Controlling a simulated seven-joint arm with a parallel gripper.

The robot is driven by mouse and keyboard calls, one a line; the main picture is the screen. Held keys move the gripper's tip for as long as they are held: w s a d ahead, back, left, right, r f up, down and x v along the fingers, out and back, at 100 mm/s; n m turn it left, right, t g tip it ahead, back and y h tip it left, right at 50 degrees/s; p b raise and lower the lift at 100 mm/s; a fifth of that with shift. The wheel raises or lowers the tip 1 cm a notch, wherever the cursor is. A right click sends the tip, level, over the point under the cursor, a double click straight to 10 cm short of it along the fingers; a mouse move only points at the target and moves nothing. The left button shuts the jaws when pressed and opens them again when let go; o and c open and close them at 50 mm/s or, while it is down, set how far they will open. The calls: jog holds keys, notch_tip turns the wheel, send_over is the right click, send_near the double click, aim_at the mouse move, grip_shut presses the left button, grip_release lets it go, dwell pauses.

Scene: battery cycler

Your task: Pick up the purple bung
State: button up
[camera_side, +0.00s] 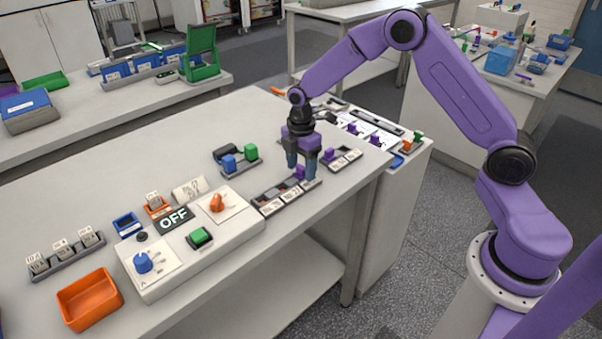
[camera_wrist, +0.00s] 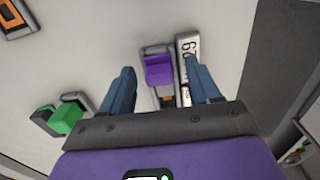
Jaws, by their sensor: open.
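The purple bung (camera_wrist: 158,70) is a small block seated in a grey holder in the wrist view, between and just beyond my fingertips. In the side view a purple block (camera_side: 299,172) shows low between my fingers, partly hidden by them. My gripper (camera_side: 301,168) points down over the labelled rack near the bench's front edge. It is open and empty, with its blue fingers apart on either side of the bung. I cannot tell how closely they stand beside it.
A white label strip (camera_wrist: 189,48) lies right beside the bung. A holder with green (camera_side: 250,152) and blue blocks stands left of my gripper. The control box (camera_side: 178,262) with an OFF display and an orange tray (camera_side: 90,299) are farther left. The bench behind is mostly clear.

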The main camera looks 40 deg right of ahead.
jog(key=c, duration=1.1)
